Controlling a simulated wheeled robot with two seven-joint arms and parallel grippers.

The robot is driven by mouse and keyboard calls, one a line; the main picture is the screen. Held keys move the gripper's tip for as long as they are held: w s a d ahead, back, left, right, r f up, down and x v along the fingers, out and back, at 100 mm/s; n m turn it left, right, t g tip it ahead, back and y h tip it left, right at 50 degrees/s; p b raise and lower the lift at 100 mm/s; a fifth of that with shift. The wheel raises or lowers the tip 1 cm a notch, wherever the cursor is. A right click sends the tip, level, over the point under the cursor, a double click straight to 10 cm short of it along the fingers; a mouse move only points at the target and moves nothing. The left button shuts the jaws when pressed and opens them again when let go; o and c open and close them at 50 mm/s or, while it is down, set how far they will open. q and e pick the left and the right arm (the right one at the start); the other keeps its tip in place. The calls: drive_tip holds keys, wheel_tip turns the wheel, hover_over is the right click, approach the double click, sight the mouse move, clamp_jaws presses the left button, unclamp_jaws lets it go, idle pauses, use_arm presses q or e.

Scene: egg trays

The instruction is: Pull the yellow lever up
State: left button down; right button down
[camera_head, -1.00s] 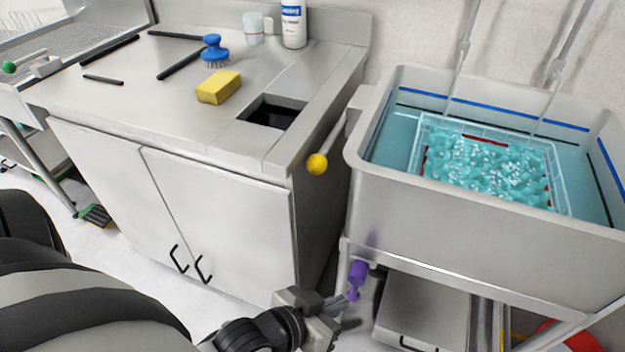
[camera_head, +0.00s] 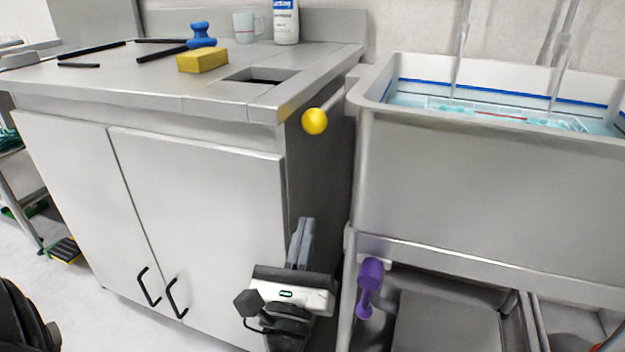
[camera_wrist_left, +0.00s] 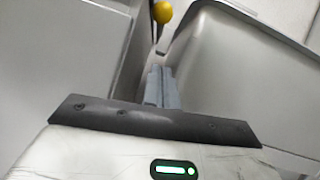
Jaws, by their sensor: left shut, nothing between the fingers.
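The yellow lever (camera_head: 315,121) is a rod with a round yellow ball at its end. It sticks out between the metal cabinet and the sink basin in the head view. The ball also shows at the top of the left wrist view (camera_wrist_left: 162,12). My left gripper (camera_head: 301,238) is below the ball, in front of the cabinet's right edge, pointing up. Its fingers are together and empty, and apart from the lever. The fingers show in the middle of the left wrist view (camera_wrist_left: 160,88), below the ball. My right gripper is not in view.
The cabinet (camera_head: 200,185) stands at left, with a yellow sponge (camera_head: 203,61), a blue brush (camera_head: 201,36) and a white bottle (camera_head: 286,22) on top. The water-filled sink basin (camera_head: 490,185) is at right. A purple handle (camera_head: 370,285) hangs below it, near my gripper.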

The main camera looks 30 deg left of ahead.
use_arm(q)
drive_tip(key=shift+a+n, duration=0.15)
drive_tip(key=shift+n, duration=0.25)
